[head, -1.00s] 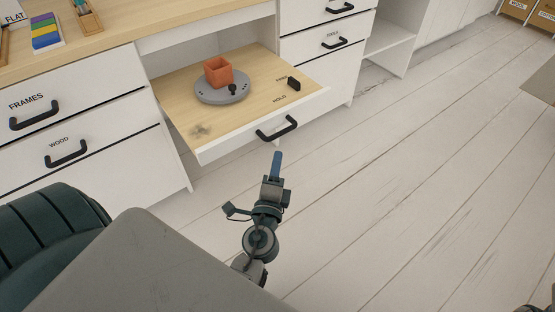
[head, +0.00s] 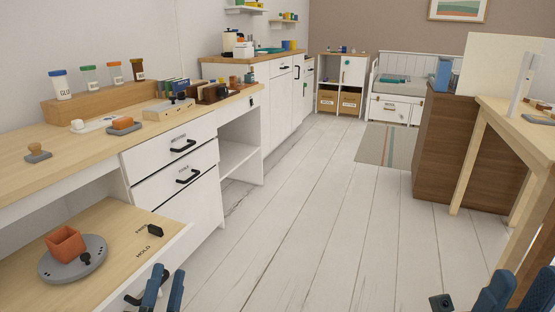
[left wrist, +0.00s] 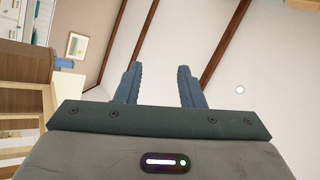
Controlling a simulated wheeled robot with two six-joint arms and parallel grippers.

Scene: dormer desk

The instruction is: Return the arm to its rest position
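My left gripper (head: 166,283) is at the bottom edge of the head view, its two blue fingers upright and apart, in front of the pulled-out board. In the left wrist view the left gripper (left wrist: 160,78) is open with nothing between its fingers, and it points up at the ceiling. My right gripper (head: 519,290) shows partly at the bottom right corner, its blue fingers apart with nothing seen between them. Most of both arms is out of view.
A terracotta pot (head: 65,244) sits on a grey round turntable (head: 72,264) on the pulled-out board (head: 120,222) at left. A desk (head: 100,148) with drawers runs along the left. A wooden table (head: 520,122) stands at right. The floor (head: 310,215) between is clear.

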